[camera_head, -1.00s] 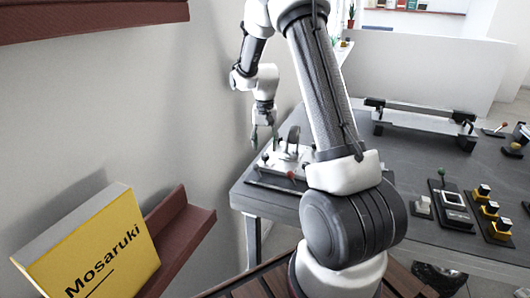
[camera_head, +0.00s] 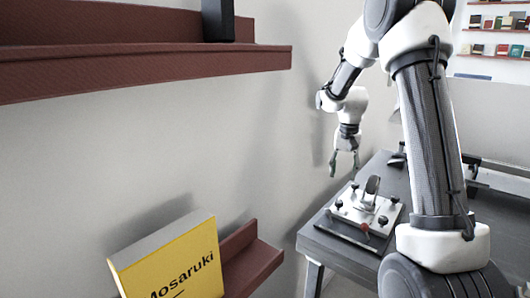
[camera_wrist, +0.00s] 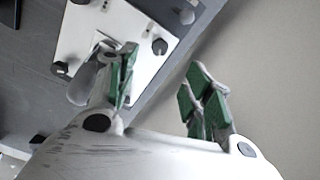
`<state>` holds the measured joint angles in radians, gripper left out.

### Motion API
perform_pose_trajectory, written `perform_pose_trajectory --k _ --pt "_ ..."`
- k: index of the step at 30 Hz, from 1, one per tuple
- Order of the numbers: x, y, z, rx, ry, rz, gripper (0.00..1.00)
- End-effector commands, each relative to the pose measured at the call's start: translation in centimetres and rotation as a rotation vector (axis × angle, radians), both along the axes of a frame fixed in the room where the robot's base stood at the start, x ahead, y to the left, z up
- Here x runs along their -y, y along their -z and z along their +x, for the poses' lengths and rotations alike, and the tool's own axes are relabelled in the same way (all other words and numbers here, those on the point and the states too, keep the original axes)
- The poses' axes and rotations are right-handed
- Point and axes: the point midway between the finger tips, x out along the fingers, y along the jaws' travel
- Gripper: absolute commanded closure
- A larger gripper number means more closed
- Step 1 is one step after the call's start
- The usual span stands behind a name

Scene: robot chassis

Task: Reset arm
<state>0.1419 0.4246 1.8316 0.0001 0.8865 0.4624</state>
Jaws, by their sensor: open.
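My gripper (camera_head: 344,163) hangs from my bent arm in the head view, pointing down beside the wall and above the left end of the dark table (camera_head: 340,250). Its fingers are apart with nothing between them. In the wrist view my gripper (camera_wrist: 165,95) shows two green-padded fingers spread wide and empty. Behind the left finger lies a white plate with black knobs (camera_wrist: 120,30), on the table. The plate also shows in the head view (camera_head: 345,211), below and to the right of my gripper, with a grey upright handle and a red knob.
A yellow book marked "Mosaruki" (camera_head: 175,262) stands on a low brown shelf (camera_head: 250,262) at the lower left. A higher brown shelf (camera_head: 150,70) bears a dark object (camera_head: 217,20). Bare wall (camera_head: 230,140) lies left of my gripper. Shelves of books (camera_head: 500,22) are at the back right.

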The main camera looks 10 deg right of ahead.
Motion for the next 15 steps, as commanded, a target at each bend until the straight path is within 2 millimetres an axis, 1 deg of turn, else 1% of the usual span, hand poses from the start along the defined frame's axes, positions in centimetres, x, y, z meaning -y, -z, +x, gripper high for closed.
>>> perform_pose_trajectory --k 3,5,6,7,9,14,15 --pt "0.0 0.1 -0.2 -0.007 -0.058 0.002 0.49" --pt "-0.3 1.0 -1.8 -0.047 -0.110 0.010 0.49" --pt "-0.5 1.6 -3.1 -0.074 -0.140 0.016 0.49" --pt "-0.6 1.5 -4.4 -0.088 -0.167 0.021 0.49" --pt "-1.2 0.2 -7.2 -0.098 -0.228 0.025 0.49" --pt "-2.5 -3.2 -12.3 -0.078 -0.333 0.024 0.49" --pt "-2.9 -4.1 -13.5 -0.069 -0.357 0.023 0.49"
